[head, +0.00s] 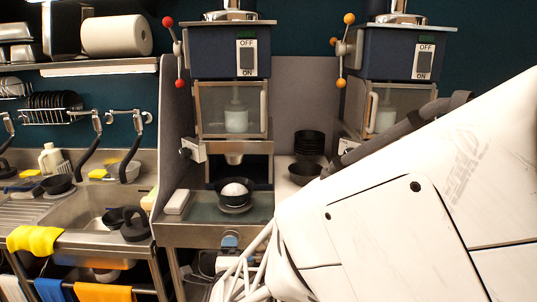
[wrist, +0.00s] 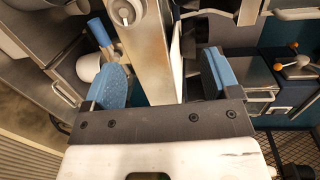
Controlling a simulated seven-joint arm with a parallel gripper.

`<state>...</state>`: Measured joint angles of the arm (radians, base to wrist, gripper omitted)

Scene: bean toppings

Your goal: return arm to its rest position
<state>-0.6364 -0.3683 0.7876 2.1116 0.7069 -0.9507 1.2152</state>
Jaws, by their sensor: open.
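My gripper (wrist: 161,78) shows in the wrist view. Its two blue-padded fingers are wide apart, with nothing held between them. A metal strip lies beyond the gap. In the head view my white arm fills the right side and hides part of the right-hand machine; my gripper is not visible there. A black bowl (head: 233,198) with a white mound in it stands under the spout of the left dispensing machine (head: 222,55). My gripper is not at this bowl in either view.
A sink (head: 93,213) with dark bowls lies at the left. A stack of black bowls (head: 309,143) stands between the two machines. A grey panel (head: 175,130) stands beside the left machine. Lever arms with coloured knobs stick out from both machines.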

